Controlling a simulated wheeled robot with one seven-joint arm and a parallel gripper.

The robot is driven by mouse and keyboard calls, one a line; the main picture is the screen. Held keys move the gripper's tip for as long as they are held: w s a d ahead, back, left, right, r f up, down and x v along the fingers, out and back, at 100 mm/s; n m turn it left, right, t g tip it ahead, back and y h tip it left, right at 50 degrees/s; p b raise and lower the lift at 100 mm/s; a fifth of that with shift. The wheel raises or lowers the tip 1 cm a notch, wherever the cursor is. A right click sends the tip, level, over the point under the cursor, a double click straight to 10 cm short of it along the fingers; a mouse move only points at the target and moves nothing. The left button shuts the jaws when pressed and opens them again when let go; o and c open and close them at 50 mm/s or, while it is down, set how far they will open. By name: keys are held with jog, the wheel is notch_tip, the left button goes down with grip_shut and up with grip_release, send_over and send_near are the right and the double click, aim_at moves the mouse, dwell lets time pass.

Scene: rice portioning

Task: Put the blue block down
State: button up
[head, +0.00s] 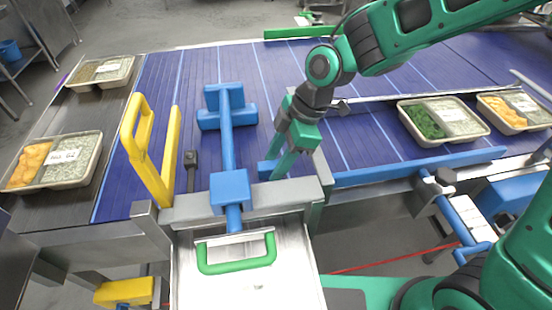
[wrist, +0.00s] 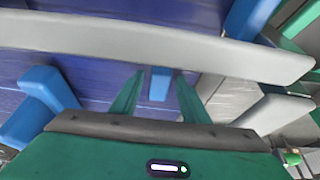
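The small blue block (head: 265,170) is at the tips of my gripper in the head view, low beside the grey rail at the near edge of the belt. In the wrist view the blue block (wrist: 160,84) shows between the two green fingers, with a narrow gap on each side. My gripper (head: 277,168) points down and is open; the fingers (wrist: 160,92) stand apart and do not appear to touch the block. I cannot tell exactly what the block rests on.
A blue T-shaped pusher (head: 227,135) and a yellow handle frame (head: 150,150) stand left of my gripper. A metal plate with a green handle (head: 237,262) is in front. Food trays sit left (head: 55,162) and right (head: 443,120). The blue belt (head: 250,60) behind is mostly clear.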

jog(key=v, duration=1.2)
jog(key=shift+r, duration=0.1)
jog(key=s+d+m+h, duration=0.1)
jog(key=d+m, duration=0.5)
jog(key=d, duration=0.4)
jog(key=s+d+f+m+t+h, duration=0.1)
jog(key=s+d+m, duration=0.1)
jog(key=d+m, duration=0.5)
jog(key=s+d+f+m+h, duration=0.1)
jog(key=d+m, duration=0.5)
jog(key=d, duration=0.9)
jog(key=shift+s+d+f+t+h, duration=0.1)
jog(key=shift+s+t+h, duration=0.1)
jog(key=shift+s, duration=0.2)
jog(key=shift+s+d+t+h, duration=0.1)
jog(key=shift+s+t, duration=0.1)
jog(key=shift+s, duration=0.15)
jog(key=s+d+m, duration=0.2)
jog(key=s, duration=0.1)
jog(key=s+d+f+m, duration=0.1)
jog(key=s+d+m, duration=0.4)
jog(key=s+m, duration=0.1)
jog(key=shift+s+d+f+g+h, duration=0.15)
jog(key=shift+s+f+g+h, duration=0.15)
jog(key=shift+s+f+g, duration=0.1)
